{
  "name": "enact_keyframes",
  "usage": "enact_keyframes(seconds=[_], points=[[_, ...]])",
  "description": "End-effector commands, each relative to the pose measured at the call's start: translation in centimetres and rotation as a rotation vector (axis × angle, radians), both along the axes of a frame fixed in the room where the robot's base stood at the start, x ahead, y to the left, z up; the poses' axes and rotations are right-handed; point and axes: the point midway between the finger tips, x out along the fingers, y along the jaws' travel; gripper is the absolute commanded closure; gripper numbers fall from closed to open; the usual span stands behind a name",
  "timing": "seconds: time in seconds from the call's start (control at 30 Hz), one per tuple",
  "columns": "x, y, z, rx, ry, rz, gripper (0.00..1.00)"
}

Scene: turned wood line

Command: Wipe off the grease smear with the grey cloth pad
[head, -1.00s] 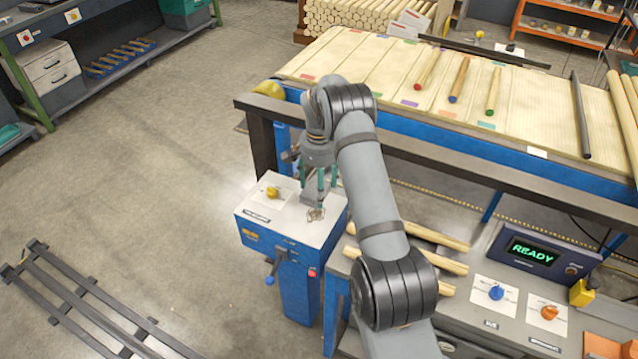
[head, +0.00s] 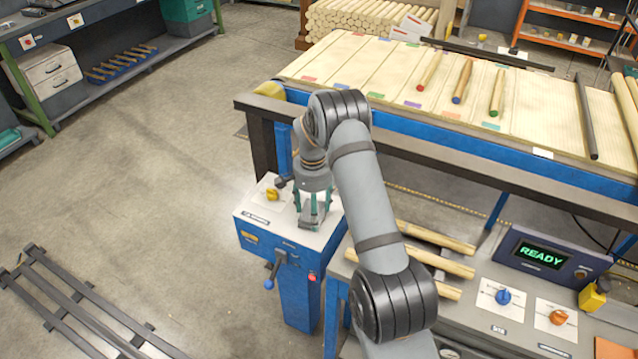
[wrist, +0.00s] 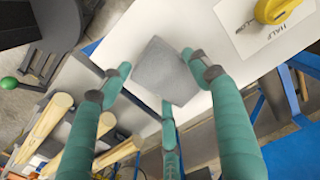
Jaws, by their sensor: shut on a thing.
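The grey cloth pad (wrist: 163,72) is a flat grey square between my gripper's (wrist: 158,75) green fingers in the wrist view. In the head view my gripper (head: 312,212) points down over the white top of the blue cabinet (head: 262,212), shut on the pad (head: 312,224). The pad is at or just above the white top; I cannot tell whether it touches. The grease smear does not show in either view now; the pad and fingers cover the area where a brownish mark showed earlier.
A yellow knob (head: 272,194) stands on the same top, left of my gripper. A blue-tipped lever (head: 273,272) and a red button (head: 312,277) are on the cabinet's front. The workbench edge (head: 440,160) is behind, and wooden rods (head: 435,240) lie to the right.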

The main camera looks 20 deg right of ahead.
Motion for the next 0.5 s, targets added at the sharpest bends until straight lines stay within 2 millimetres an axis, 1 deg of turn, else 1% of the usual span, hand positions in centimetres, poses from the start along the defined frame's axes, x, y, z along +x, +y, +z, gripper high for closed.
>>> enact_keyframes(seconds=[0.13, 0.43, 0.47, 0.5], points=[[-1.2, 0.8, -0.1, 0.000, 0.003, -0.002, 0.67], [-3.1, 2.4, -0.1, 0.001, 0.002, -0.006, 0.67], [-3.1, 2.3, 0.4, 0.001, 0.002, -0.007, 0.67], [-2.8, 2.1, 0.2, 0.000, 0.001, -0.008, 0.67]])
